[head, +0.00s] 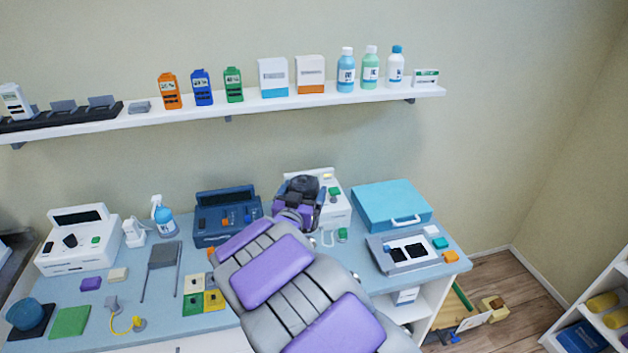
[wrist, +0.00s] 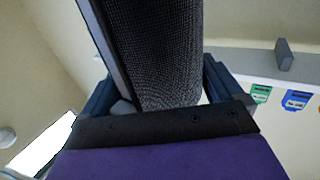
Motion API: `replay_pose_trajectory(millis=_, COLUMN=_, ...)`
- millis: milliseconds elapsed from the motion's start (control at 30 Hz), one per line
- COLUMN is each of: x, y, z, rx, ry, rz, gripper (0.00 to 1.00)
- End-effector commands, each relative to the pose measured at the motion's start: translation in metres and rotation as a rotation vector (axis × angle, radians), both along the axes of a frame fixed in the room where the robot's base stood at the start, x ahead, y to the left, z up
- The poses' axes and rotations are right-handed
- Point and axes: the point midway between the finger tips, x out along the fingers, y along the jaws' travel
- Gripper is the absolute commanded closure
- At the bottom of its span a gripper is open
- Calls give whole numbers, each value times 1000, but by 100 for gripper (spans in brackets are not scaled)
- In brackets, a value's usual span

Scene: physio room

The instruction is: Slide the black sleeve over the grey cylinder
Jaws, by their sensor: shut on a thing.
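My gripper (head: 302,196) is in front of a white device on the desk in the head view, past the end of my arm. It is shut on the black sleeve (wrist: 167,50), a dark woven-looking piece that fills the space between the two fingers in the wrist view. In the head view the sleeve (head: 304,184) is a small dark shape at the gripper, partly hidden. A grey strip runs along the sleeve's left side in the wrist view; I cannot tell what it belongs to. I cannot make out the grey cylinder in either view.
The white device (head: 334,205) stands close behind my gripper. A dark blue device (head: 228,221) is left of it, a turquoise case (head: 390,205) right. A wall shelf (head: 228,112) with bottles and boxes runs above. Small items crowd the desk's left.

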Motion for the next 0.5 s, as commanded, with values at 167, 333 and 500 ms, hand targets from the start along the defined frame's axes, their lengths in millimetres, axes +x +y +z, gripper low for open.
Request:
replay_pose_trajectory(millis=167, x=-2, y=1, z=-7, rx=-1, ry=-2, rz=-7, gripper=47)
replay_pose_trajectory(millis=333, x=-2, y=2, z=-21, rx=-1, ry=-2, rz=-7, gripper=47)
replay_pose_trajectory(millis=500, x=-2, y=2, z=-37, rx=-2, ry=-1, rz=-7, gripper=47)
